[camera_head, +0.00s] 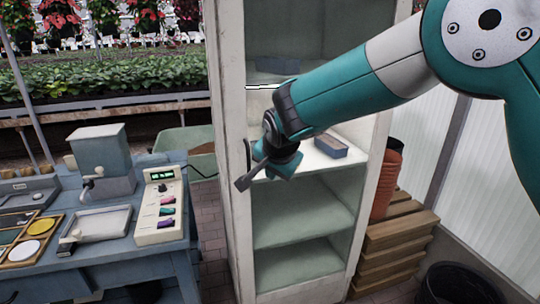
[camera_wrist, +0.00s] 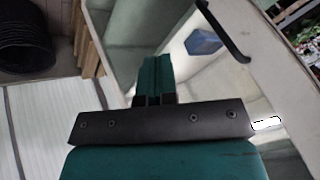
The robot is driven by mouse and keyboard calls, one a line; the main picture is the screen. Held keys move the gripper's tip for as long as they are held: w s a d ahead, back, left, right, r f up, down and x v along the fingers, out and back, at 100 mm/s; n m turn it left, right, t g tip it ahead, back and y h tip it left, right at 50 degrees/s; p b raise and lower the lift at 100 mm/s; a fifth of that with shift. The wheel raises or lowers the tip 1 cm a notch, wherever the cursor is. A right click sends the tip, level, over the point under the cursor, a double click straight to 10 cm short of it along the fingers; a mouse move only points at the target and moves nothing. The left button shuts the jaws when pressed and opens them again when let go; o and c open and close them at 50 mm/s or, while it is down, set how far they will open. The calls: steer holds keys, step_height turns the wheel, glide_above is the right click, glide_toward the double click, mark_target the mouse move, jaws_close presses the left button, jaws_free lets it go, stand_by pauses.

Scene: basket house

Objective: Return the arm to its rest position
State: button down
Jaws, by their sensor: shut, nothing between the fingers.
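My arm (camera_head: 350,85) reaches in from the upper right across the front of the open white cabinet (camera_head: 228,120). My gripper (camera_head: 283,165) is at the cabinet's left part, level with the bright middle shelf. Its fingers are mostly hidden in the head view. In the wrist view, my gripper (camera_wrist: 154,78) shows its two teal fingers together, empty, beyond a black plate.
A small tray (camera_head: 331,146) sits on the middle shelf, right of my gripper; a blue object (camera_wrist: 203,41) shows in the wrist view. A dark handle (camera_wrist: 222,28) is on the cabinet frame. Wooden crates (camera_head: 392,240) and a blue bench (camera_head: 95,255) flank the cabinet.

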steer(key=s+d+r+n+g+y, duration=0.1)
steer(key=s+d+n, duration=0.3)
steer(key=s, duration=0.7)
steer(key=s+d+r+n+g+y, duration=0.1)
steer(key=s+d+n, duration=0.4)
steer(key=s, duration=0.7)
steer(key=s+d+r+n+g+y, duration=0.1)
steer(key=s+d+r+n+g, duration=0.2)
steer(key=s, duration=0.8)
steer(key=shift+s+d+r+n+g, duration=0.35)
steer(key=shift+d+n+g, duration=0.4)
steer(key=shift+d, duration=0.5)
